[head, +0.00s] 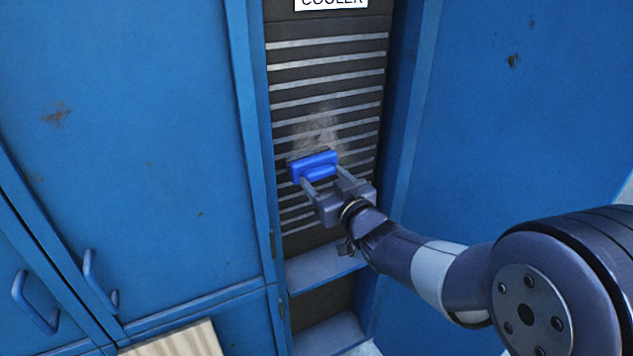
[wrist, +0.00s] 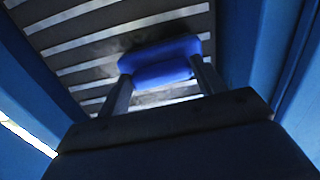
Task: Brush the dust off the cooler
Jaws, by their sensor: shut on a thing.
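The cooler (head: 330,58) is a dark slatted panel with a white label at its top, set in a recess between blue walls. Its slats also show in the wrist view (wrist: 75,40). A grey dust patch (head: 318,130) lies on the slats around mid-height. My gripper (head: 327,177) is shut on a blue brush (head: 314,163), which is at the slats just below the dust patch. The brush also shows between my fingers in the wrist view (wrist: 160,60). I cannot tell whether it touches the slats. The brush hides part of the slats behind it.
Blue cabinet doors (head: 120,130) stand to the left, with handles (head: 98,282) low down. A blue wall (head: 510,130) is close on the right. Blue ledges (head: 322,268) lie below the cooler. A pale striped surface (head: 175,342) shows at the bottom.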

